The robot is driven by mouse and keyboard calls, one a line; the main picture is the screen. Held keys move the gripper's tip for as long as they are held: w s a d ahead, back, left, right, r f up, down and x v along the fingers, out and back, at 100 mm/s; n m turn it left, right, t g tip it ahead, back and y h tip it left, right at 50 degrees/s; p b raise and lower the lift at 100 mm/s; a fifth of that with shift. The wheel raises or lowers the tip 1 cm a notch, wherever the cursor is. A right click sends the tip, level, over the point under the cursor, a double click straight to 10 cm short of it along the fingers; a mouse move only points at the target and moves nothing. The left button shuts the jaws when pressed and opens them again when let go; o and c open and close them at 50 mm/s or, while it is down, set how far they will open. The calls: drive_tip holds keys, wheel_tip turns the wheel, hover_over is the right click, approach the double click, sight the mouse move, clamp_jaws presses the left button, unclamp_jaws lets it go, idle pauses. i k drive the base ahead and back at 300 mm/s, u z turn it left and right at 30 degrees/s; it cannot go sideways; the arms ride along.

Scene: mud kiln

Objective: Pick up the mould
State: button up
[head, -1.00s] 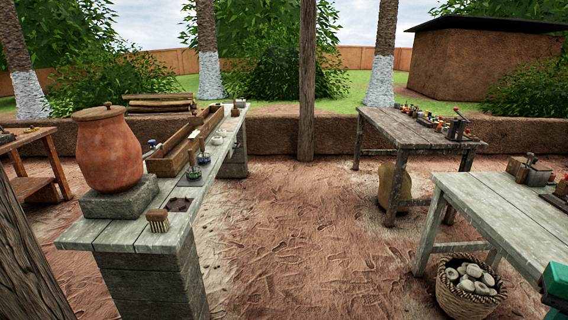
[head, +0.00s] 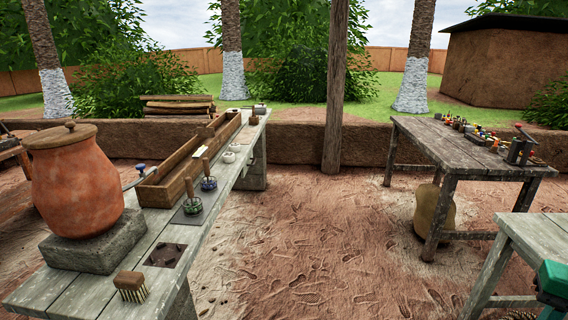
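I cannot tell for certain which thing is the mould. A long open wooden trough (head: 178,172) lies on the weathered grey bench (head: 85,292) at the left and runs away from me. Small tools and blocks stand on the far right table (head: 470,160), too small to tell apart. My gripper's fingers are not in view.
A lidded clay jar (head: 75,185) stands on a stone block (head: 95,248) on the bench. A wooden post (head: 334,90) stands mid-view.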

sight(233, 147)
drive_tip(key=u, duration=0.1)
drive_tip(key=i, duration=1.15)
drive_tip(key=u, duration=0.35)
drive_tip(key=i, duration=2.2)
drive_tip(key=u, duration=0.2)
